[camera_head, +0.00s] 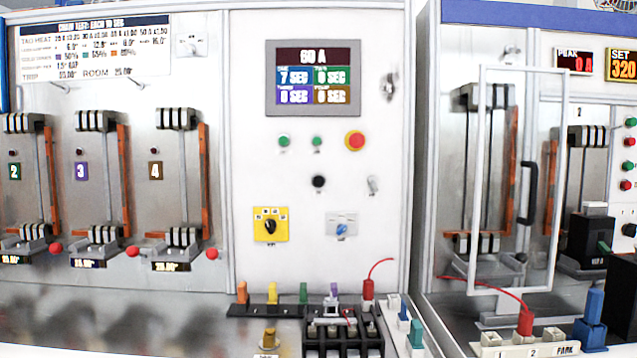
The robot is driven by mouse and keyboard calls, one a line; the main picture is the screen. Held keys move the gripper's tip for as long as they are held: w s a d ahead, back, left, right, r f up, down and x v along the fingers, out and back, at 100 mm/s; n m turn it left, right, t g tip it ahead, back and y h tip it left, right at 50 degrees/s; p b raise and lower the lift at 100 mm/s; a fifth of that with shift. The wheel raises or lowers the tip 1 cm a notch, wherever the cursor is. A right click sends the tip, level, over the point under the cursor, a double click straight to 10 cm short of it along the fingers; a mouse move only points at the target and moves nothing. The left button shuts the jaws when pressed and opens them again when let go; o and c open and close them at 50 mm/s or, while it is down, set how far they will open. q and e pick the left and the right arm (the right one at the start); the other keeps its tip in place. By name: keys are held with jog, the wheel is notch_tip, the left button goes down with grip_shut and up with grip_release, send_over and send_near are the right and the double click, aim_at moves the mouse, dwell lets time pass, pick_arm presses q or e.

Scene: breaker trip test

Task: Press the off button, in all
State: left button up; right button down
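The white control panel (250,100) stands in the middle of the head view. It carries two green buttons (284,140), a red button on a yellow ring (355,140) and a black button (318,181). Their labels are too small to read, so I cannot tell which one is the off button. Above them a display (313,78) reads 60 A, with 7 SEC in one field and 0 SEC in the others. Neither of my grippers shows in this view.
A yellow selector switch (270,225) and a blue knob (342,229) sit lower on the panel. Breaker bays (95,190) fill the left. A framed clear door (481,180) with a black handle covers a bay at right. Colored plugs and a black terminal block (340,335) stand in front.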

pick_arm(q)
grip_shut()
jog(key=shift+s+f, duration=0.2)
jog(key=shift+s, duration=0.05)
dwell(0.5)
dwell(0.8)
